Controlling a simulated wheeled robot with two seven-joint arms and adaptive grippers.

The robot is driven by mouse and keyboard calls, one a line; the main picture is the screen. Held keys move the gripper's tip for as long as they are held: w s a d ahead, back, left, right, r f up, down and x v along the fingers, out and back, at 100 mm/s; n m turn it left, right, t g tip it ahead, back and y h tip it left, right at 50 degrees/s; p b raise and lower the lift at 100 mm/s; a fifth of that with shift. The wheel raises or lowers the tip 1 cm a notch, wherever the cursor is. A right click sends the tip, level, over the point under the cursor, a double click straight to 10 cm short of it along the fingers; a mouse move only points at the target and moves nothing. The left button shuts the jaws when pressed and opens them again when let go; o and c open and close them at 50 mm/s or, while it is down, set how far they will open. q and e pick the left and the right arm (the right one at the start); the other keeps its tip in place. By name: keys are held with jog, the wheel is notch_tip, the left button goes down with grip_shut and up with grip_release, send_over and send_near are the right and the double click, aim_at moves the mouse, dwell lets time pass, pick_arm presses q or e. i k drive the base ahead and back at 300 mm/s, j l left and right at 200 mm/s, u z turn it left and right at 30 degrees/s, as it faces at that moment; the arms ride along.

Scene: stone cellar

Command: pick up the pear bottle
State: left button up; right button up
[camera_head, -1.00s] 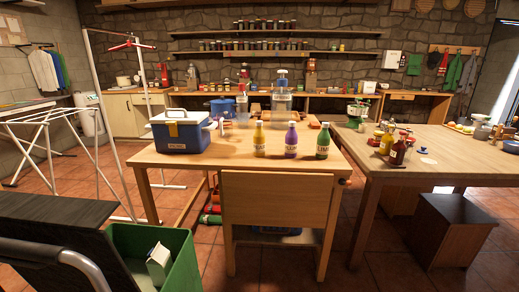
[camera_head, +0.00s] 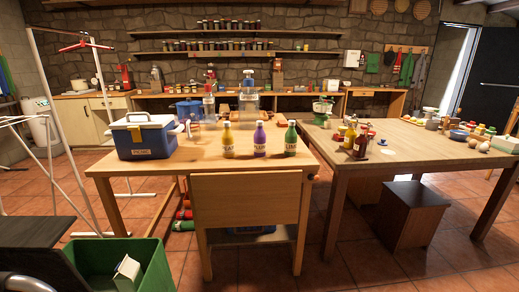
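The pear bottle (camera_head: 228,140) is yellow with a pale label that seems to read PEAR. It stands upright on the near wooden table (camera_head: 190,167), toward its front edge. A purple bottle (camera_head: 259,139) labelled PLUM and a green bottle (camera_head: 291,138) labelled LIME stand in a row to its right. A blue and white cooler box (camera_head: 144,137) stands to its left with a gap between. Neither of my grippers shows in the head view.
A green crate (camera_head: 150,262) is at the lower left. A second table (camera_head: 425,142) with several bottles and a stool (camera_head: 408,213) are at the right. Tiled floor (camera_head: 350,262) is open at the lower right.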

aim_at(228, 141)
jog(key=i+l+u, duration=0.2)
jog(key=i+l, duration=0.25)
jog(key=i+l+u, duration=0.2)
jog(key=i+l, duration=0.2)
jog(key=l, duration=0.2)
